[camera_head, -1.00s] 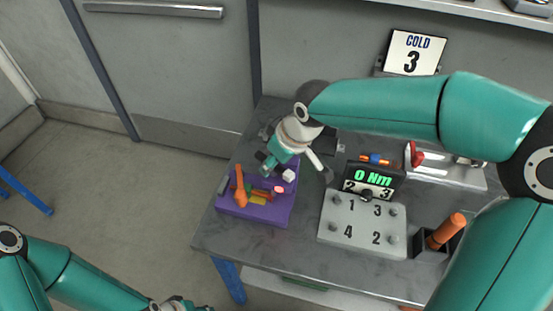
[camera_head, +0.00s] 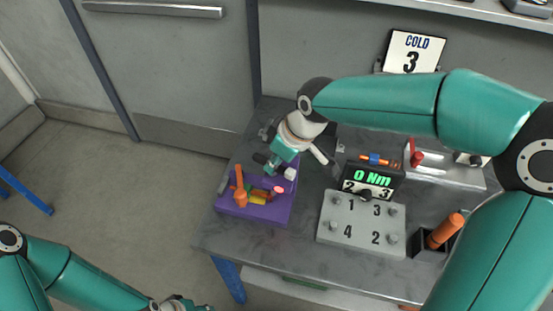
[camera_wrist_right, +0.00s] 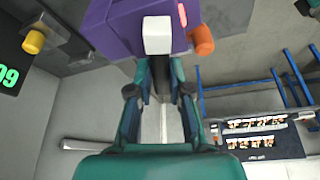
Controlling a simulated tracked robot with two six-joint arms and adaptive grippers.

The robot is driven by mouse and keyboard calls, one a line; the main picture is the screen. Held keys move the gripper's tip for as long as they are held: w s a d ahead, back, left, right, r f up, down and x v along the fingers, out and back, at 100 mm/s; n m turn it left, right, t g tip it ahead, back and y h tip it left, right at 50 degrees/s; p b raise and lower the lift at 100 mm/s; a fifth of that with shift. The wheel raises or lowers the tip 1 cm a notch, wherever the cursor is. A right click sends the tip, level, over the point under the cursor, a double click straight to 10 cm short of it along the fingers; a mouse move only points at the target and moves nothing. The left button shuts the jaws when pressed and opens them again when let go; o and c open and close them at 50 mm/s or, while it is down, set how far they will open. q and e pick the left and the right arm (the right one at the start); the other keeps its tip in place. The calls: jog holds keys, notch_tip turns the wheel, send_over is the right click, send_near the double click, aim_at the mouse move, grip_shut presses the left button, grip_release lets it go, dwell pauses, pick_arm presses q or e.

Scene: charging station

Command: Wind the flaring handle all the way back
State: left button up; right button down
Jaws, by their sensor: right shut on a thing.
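A purple fixture (camera_head: 268,211) sits at the table's left front, with an orange part (camera_head: 240,190), a yellow part (camera_head: 257,199) and a white block (camera_head: 290,174) on it. My right gripper (camera_head: 270,165) is over its back edge. In the right wrist view my right gripper (camera_wrist_right: 160,90) is shut on a slim dark part beside the white block (camera_wrist_right: 157,36), which seems to be the flaring handle; the fingers hide most of it. The purple fixture (camera_wrist_right: 110,28) also shows there. My left gripper (camera_head: 180,304) is at the bottom edge, mostly cut off.
A grey numbered plate (camera_head: 362,228) and a display (camera_head: 372,178) reading 0 Nm stand to the right. An orange-handled tool stands in a black holder (camera_head: 429,246). A COLD 3 sign (camera_head: 414,52) is at the back.

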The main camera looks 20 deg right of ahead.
jog(key=n+y, duration=0.1)
jog(key=n, duration=0.2)
jog(key=shift+w+g, duration=0.1)
jog(key=shift+g, duration=0.3)
jog(key=n+g, duration=0.1)
jog(key=n, duration=0.2)
jog(key=shift+w+y, duration=0.1)
jog(key=shift+y, duration=0.2)
jog(key=n+g, duration=0.1)
jog(key=n, duration=0.1)
jog(key=shift+n, duration=0.4)
jog(key=n+g, duration=0.1)
jog(key=n, duration=0.2)
jog(key=shift+w+r+n+g, duration=0.1)
jog(key=shift+n+g, duration=0.2)
jog(key=shift+n+g+p, duration=0.8)
jog(key=shift+n+p, duration=0.2)
jog(key=shift+n, duration=1.3)
jog(key=c, duration=1.1)
grip_release()
